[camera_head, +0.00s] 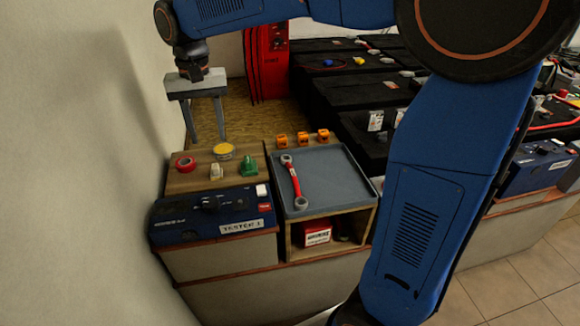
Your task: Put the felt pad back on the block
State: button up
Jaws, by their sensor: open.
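My gripper (207,138) points down above the back of the wooden bench top at the left. Its two fingers are apart with nothing between them. A round yellow item (223,151) lies just below and in front of the fingers. Beside it are a red ring (185,164), a small pale upright piece (216,171) and a green piece (249,166). I cannot tell which of these, if any, is the felt pad or the block.
A blue tester (208,212) stands at the bench front. A grey tray (330,185) holds a red-handled wrench (293,180); several orange pieces (303,139) line its back. A red box (315,233) sits in the cubby below. A wall (75,150) closes off the left; dark batteries stand behind.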

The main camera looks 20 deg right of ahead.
jog(key=s+d+f+n+t, duration=0.1)
jog(key=s+d+f, duration=0.3)
jog(key=s+d, duration=0.7)
jog(key=s+d+f+n+t, duration=0.1)
jog(key=s+d+f+t, duration=0.2)
jog(key=s+d, duration=0.8)
jog(key=s, duration=0.3)
jog(key=shift+s+f+t, duration=0.2)
jog(key=shift+f+t, duration=0.15)
jog(key=shift+t, duration=0.05)
